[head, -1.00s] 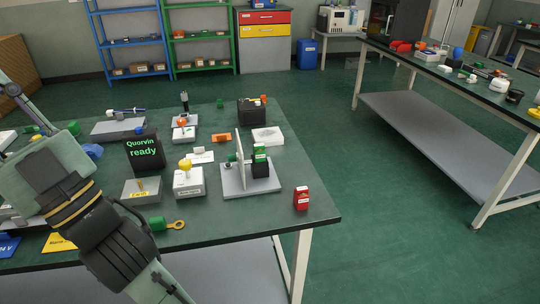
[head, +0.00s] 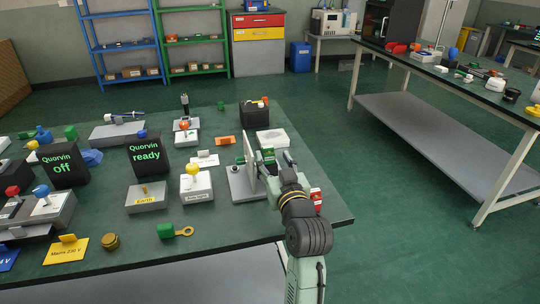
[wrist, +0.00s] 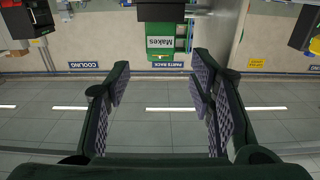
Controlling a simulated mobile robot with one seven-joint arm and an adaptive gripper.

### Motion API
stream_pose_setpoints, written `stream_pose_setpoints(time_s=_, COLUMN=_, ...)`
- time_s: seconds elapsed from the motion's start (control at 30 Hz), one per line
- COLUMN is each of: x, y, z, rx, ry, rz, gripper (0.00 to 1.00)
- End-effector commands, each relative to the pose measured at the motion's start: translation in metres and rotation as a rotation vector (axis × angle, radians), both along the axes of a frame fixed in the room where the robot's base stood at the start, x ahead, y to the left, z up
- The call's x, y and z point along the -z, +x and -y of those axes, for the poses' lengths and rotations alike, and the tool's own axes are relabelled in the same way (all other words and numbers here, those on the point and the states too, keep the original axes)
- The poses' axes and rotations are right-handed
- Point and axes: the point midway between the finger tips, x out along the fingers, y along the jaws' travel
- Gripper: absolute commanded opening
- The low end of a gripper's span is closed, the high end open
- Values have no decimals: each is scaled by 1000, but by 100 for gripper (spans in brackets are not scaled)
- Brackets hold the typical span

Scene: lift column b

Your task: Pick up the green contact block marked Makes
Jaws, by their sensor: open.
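The green contact block marked Makes (wrist: 166,41) shows at the top centre of the wrist view, its white label facing me. It sits against a dark block (wrist: 160,13). In the head view a bit of its green (head: 268,151) shows by the upright white plate (head: 250,162), mostly hidden behind my gripper. My gripper (wrist: 160,72) is open and empty. Its two fingers stand left and right of the block's line in the wrist view, with the block beyond the fingertips. The gripper also shows in the head view (head: 276,160).
The upright plate rises from a grey base (head: 243,188). A red block (head: 316,198) stands right of my wrist near the table edge. A white tray (head: 272,139) and a black bin (head: 254,117) are behind. A white box with a yellow knob (head: 196,187) is left.

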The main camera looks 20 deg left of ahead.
Motion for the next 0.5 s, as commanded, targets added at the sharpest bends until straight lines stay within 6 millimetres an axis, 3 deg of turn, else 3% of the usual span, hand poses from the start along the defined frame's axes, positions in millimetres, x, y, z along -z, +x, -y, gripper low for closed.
stream_pose_setpoints(time_s=0.5, x=-2, y=49, z=-34, rx=-1, ry=1, rz=1, gripper=49)
